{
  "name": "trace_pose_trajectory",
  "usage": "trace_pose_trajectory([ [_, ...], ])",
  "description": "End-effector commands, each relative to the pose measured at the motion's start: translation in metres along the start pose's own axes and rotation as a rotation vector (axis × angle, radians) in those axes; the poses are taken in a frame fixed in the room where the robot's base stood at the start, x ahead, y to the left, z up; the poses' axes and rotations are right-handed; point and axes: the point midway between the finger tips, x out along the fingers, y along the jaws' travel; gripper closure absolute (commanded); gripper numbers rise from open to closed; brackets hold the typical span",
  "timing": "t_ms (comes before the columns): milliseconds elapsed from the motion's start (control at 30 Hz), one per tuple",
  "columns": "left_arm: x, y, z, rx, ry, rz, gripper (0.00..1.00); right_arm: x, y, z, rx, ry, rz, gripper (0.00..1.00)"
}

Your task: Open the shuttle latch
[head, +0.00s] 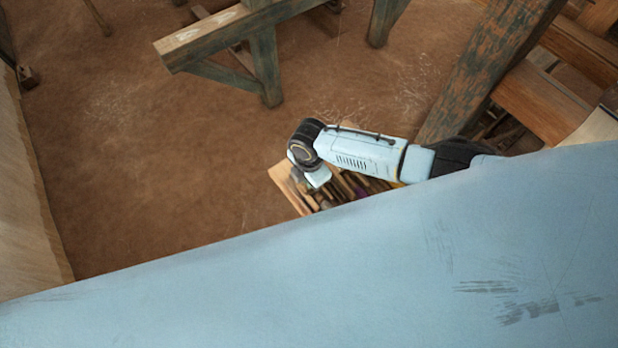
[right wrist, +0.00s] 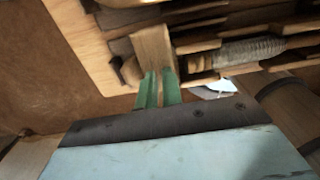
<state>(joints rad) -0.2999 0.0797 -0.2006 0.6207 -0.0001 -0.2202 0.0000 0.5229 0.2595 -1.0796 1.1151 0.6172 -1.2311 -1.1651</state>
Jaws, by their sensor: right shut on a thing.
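In the right wrist view, the two green fingers of my right gripper (right wrist: 158,76) are closed on a pale wooden block (right wrist: 152,45), which may be the shuttle latch. It stands at the end of dark wooden pieces in a tray. Beside it is a bobbin wound with grey thread (right wrist: 250,50), seemingly set in a wooden shuttle body. Whether the latch is open or closed cannot be told. In the head view, my right gripper (head: 318,178) points down over the tray, and its fingertips are not clear. My left gripper is not in view.
The wooden tray (head: 285,190) holds several narrow items, partly hidden by my own pale blue body in the foreground. A thick worn post (head: 490,75) stands close to my right arm. A weathered wooden trestle (head: 225,40) stands behind. The brown floor at left is clear.

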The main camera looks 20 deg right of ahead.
Motion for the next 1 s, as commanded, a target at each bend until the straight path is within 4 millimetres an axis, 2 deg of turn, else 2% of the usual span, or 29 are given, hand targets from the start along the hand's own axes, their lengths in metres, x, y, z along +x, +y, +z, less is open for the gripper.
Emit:
trace_pose_trajectory([
  [400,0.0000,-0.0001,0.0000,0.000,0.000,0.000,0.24,-0.0001,0.0001,0.0007,-0.006,-0.001,0.000,1.00],
  [433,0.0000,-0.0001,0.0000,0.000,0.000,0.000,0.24,-0.0001,0.0001,0.0007,-0.006,-0.001,0.000,0.89],
  [567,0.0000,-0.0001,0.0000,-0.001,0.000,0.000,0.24,-0.0001,0.0001,0.0006,-0.006,-0.001,0.000,0.72],
  [1000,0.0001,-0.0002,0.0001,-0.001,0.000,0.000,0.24,-0.0002,0.0004,0.0003,-0.006,-0.001,0.001,0.71],
])
